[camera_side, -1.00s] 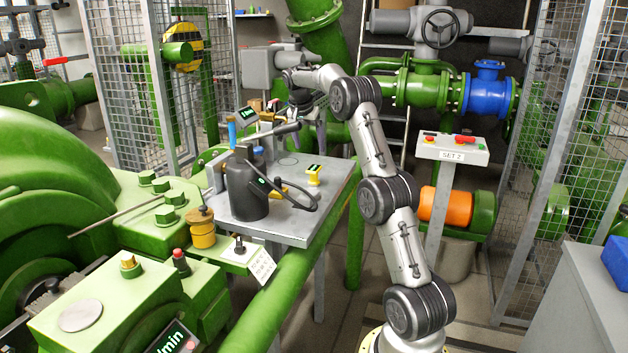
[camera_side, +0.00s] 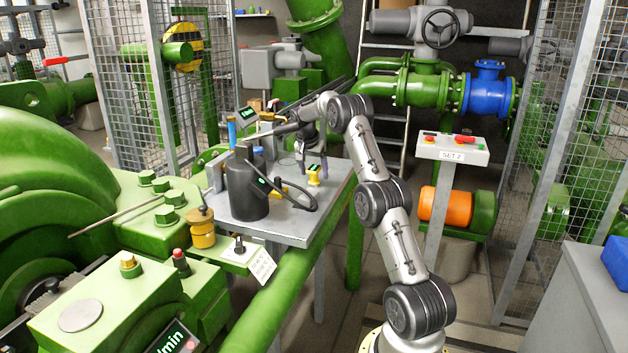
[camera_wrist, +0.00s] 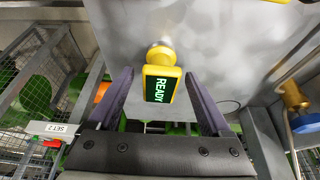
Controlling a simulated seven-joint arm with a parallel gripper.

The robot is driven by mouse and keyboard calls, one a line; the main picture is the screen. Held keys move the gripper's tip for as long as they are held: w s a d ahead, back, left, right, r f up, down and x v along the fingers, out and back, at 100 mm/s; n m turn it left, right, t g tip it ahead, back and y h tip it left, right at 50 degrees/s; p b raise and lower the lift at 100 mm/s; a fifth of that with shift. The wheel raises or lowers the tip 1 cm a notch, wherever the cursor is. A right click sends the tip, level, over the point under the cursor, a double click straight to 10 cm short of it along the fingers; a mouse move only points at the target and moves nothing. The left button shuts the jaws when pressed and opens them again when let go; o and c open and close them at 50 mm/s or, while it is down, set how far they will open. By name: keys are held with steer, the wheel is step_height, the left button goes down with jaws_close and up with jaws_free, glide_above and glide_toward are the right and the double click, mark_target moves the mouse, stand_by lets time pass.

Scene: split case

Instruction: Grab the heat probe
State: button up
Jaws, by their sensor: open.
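The heat probe, as I take it, is a small yellow device with a dark screen reading READY. It stands on the grey metal table (camera_side: 293,233) in the side view (camera_side: 314,174). In the wrist view the device (camera_wrist: 161,80) shows between my two fingers, with a metal-and-yellow end beyond the screen. My gripper (camera_side: 312,163) is open and points down at the device, one finger on each side of it. In the wrist view there is a gap between each finger of my gripper (camera_wrist: 159,75) and the device, so it is not held.
A black canister (camera_side: 246,192) with a looping black hose stands to the left on the table. A blue-topped upright piece (camera_side: 232,132) stands at the back. A green pipe (camera_side: 283,275) runs along the table's front. A SET 2 control box (camera_side: 452,149) is on the right.

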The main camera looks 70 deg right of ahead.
jaws_close()
steer(key=shift+r, duration=0.1)
stand_by(0.3)
steer(key=shift+r, duration=0.1)
